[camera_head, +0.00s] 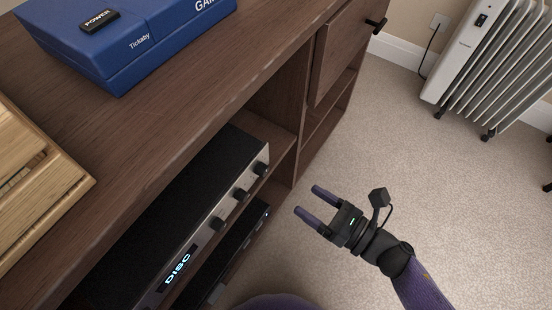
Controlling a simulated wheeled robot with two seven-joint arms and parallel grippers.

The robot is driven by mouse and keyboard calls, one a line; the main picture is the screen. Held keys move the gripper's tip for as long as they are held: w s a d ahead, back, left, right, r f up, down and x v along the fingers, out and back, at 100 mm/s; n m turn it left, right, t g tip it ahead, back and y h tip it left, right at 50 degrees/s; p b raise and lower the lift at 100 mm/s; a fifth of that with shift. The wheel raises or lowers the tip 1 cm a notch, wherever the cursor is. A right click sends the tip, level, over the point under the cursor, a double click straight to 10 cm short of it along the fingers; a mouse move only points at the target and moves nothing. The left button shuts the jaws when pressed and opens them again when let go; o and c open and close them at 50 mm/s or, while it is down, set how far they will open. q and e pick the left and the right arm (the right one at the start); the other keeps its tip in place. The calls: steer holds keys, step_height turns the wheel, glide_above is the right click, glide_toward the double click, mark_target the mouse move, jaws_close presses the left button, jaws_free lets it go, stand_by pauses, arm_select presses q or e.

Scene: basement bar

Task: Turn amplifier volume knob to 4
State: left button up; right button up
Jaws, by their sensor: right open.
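The amplifier (190,220) is a black box with a silver front on an open shelf of the wooden cabinet. Its lit display (177,270) reads "DISC". Three dark knobs sit on its front: a far one (261,170), a middle one (241,195) and a near one (218,223). I cannot read any volume marks. My right gripper (308,201) is open and empty over the carpet, to the right of the knobs and apart from them. Its fingers point left toward the cabinet. My left gripper is not in view.
A second dark device (235,250) sits on the shelf below. A blue box (140,45) with a small black "POWER" item (99,22) and a light wooden crate (40,205) stand on the cabinet top (190,90). A white radiator (490,65) stands at the upper right.

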mark_target(266, 173)
steer(key=b+x, duration=0.1)
steer(key=x, duration=0.3)
steer(key=b+x, duration=0.1)
steer(key=x, duration=0.4)
steer(key=shift+s+r, duration=0.1)
steer(key=shift+r, duration=0.15)
steer(key=shift+w+a+r, duration=0.1)
steer(key=shift+w+a, duration=0.15)
steer(key=shift+a, duration=0.15)
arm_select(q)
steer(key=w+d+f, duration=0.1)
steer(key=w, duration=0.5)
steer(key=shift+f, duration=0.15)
arm_select(e)
jaws_close()
